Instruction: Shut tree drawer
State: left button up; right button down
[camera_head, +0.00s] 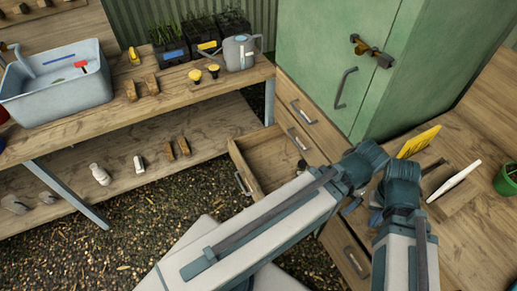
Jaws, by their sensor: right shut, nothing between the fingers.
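A wooden drawer (262,163) stands pulled out at the bottom of the stack under the green cabinet, with a metal handle on its front. Its inside looks mostly bare, with a small dark item near its right end. My arm covers its lower right side. I cannot make out any tree mark on it. My right gripper (351,207) is shut and empty, mostly hidden among my arm links right of the open drawer; I see no contact with the drawer. My left gripper is not in view.
Two shut drawers (307,122) sit above the open one, below the green cabinet (345,50). Another handled drawer (343,250) is at the lower right. The left bench (110,118) holds a grey tub (60,103) and a watering can (239,55). Gravel floor (165,210) lies clear left of the drawer.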

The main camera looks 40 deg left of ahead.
aim_at(266, 159)
jog(key=j+u, duration=0.2)
jog(key=u, duration=0.15)
jog(key=j+u, duration=0.35)
jog(key=i+u, duration=0.1)
jog(key=u, duration=0.3)
